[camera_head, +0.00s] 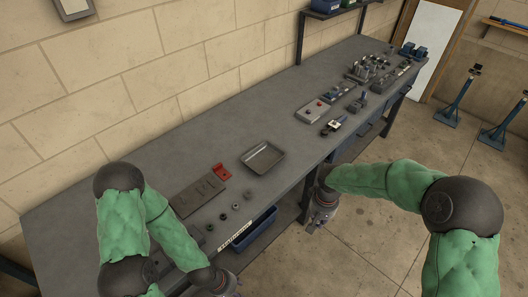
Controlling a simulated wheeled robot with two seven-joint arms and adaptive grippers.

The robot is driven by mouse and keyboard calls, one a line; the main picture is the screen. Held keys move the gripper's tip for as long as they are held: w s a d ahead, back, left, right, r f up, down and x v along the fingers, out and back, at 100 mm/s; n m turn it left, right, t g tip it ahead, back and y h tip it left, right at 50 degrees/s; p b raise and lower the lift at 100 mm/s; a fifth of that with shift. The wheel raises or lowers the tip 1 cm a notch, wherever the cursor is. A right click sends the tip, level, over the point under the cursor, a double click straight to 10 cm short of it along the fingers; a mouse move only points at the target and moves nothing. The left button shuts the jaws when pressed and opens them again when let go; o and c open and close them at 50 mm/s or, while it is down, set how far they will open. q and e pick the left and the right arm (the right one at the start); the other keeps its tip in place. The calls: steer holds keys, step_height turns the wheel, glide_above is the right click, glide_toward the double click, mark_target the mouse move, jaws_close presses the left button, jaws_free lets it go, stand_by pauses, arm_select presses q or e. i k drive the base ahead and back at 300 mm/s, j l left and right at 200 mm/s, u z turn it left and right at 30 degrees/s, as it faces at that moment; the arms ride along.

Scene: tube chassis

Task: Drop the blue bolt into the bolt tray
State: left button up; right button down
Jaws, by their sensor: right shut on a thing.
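A shallow grey metal tray (263,157), which looks like the bolt tray, lies empty on the grey workbench, left of my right gripper. My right gripper (313,228) hangs past the bench's front edge, over the floor, pointing down and apart from the tray. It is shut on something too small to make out. I cannot pick out the blue bolt. My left gripper (234,292) is at the bottom of the picture near the bench's front edge; its fingers are mostly cut off.
A blue bin (254,232) is below the bench edge. Fixtures and tools (368,70) crowd the bench's far end.

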mark_target(268, 160)
steer(key=i+l, duration=0.1)
steer(key=l, duration=0.4)
steer(key=i+l, duration=0.1)
steer(key=l, duration=0.4)
steer(key=i+l, duration=0.1)
steer(key=l, duration=0.4)
steer(key=i+l, duration=0.1)
steer(key=l, duration=0.4)
steer(key=l+u, duration=0.15)
steer(key=u, duration=0.25)
steer(key=l+u, duration=0.15)
steer(key=u, duration=0.25)
steer(key=l+u, duration=0.15)
steer(key=u, duration=0.25)
steer(key=l+u, duration=0.15)
steer(key=u, duration=0.2)
steer(key=i+u, duration=0.4)
steer(key=i, duration=0.6)
